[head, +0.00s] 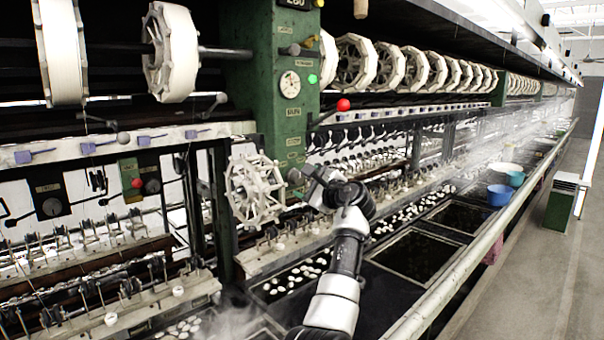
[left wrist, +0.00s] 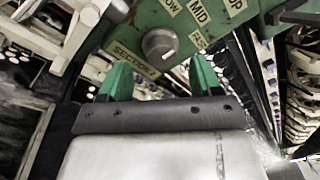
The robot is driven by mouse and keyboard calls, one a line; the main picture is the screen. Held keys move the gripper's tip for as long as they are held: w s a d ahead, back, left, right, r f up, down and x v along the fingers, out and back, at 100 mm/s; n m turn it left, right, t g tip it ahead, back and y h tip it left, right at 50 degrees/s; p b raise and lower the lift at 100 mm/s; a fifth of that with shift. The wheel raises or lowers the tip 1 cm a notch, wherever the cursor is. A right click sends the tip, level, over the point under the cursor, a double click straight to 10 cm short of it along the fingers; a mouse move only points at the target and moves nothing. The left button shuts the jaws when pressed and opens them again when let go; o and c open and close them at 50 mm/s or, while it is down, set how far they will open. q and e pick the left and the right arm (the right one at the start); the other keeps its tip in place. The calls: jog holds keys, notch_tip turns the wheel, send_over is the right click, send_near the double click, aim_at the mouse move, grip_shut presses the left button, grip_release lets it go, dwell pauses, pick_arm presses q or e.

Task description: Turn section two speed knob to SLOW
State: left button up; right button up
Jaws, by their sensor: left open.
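The section two speed knob (left wrist: 160,45) is a round grey knob on a green panel (left wrist: 128,36) in the left wrist view. A "SECTION 2" label (left wrist: 132,62) is beside it, and labels that read in part "OW", "MID" and "FAS" sit around its other side. A small light mark shows on its face; I cannot tell its setting surely. My left gripper (left wrist: 160,80) has two green fingertips, open, with the knob between and beyond them, apart from them. In the head view my left gripper (head: 316,184) is just right of the knob (head: 295,176). My right gripper is not in view.
A green machine post (head: 262,90) carries a dial (head: 290,85) and a red-ball lever (head: 343,105). A white spoked reel (head: 254,190) is close left of the gripper. Basins (head: 415,255) with white cocoons lie below.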

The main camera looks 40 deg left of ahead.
aim_at(299, 179)
pick_arm(q)
jog(key=shift+w+a+r+p, duration=0.1)
jog(key=shift+w+a+p, duration=0.1)
jog(key=shift+a, duration=0.4)
jog(key=shift+w+a+p, duration=0.1)
jog(key=shift+w+a, duration=0.05)
jog(key=shift+a, duration=0.75)
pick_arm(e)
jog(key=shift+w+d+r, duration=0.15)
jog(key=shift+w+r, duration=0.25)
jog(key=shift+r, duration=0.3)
pick_arm(q)
jog(key=shift+c, duration=0.2)
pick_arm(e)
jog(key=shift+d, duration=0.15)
